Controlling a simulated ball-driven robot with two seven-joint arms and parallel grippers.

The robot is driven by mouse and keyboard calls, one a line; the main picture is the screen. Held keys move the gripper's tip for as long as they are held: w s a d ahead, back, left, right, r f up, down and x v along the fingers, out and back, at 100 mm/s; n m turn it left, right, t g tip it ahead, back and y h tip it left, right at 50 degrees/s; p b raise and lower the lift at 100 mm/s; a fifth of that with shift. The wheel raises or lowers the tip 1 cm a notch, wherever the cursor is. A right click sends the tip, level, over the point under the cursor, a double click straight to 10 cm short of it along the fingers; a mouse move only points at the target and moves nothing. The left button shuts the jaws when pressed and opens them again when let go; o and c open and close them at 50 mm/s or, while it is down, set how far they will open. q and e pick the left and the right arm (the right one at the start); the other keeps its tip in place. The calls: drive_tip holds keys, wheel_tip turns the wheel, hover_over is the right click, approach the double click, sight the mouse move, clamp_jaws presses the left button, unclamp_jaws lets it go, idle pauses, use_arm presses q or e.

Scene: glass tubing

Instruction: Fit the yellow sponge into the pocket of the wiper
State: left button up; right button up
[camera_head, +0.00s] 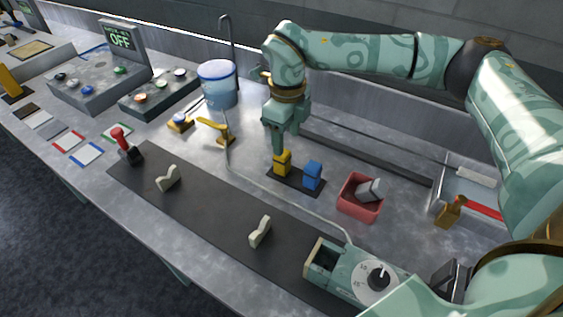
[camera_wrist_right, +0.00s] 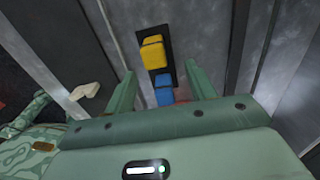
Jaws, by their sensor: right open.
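The yellow sponge (camera_head: 283,158) stands upright on a small dark tray (camera_head: 296,181), beside a blue block (camera_head: 313,174). In the right wrist view, the yellow sponge (camera_wrist_right: 153,53) and the blue block (camera_wrist_right: 164,90) show beyond and between my fingers. My right gripper (camera_head: 284,145) is open and points down just above the yellow sponge, with nothing held; its open fingers also show in the right wrist view (camera_wrist_right: 159,66). I cannot identify the wiper for certain. A teal box with a dial (camera_head: 352,272) has an open dark pocket at its left end. My left gripper is not in view.
A thin grey tube (camera_head: 280,189) bends across the bench in front of the tray. A red bin (camera_head: 358,208) holding a grey piece stands to the right. Pale notched supports (camera_head: 168,178) stand on the dark mat. A blue-topped container (camera_head: 218,84) is at the back.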

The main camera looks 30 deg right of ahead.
sight(282, 162)
drive_tip(key=f+b, duration=0.1)
drive_tip(key=f, duration=0.1)
drive_tip(key=a+f, duration=0.1)
drive_tip(key=f, duration=0.2)
drive_tip(key=shift+w+f+b, duration=0.1)
drive_tip(key=shift+w+b, duration=0.05)
drive_tip(key=shift+b, duration=0.2)
drive_tip(key=shift+c, duration=0.5)
drive_tip(key=c, duration=0.9)
drive_tip(key=shift+r, duration=0.25)
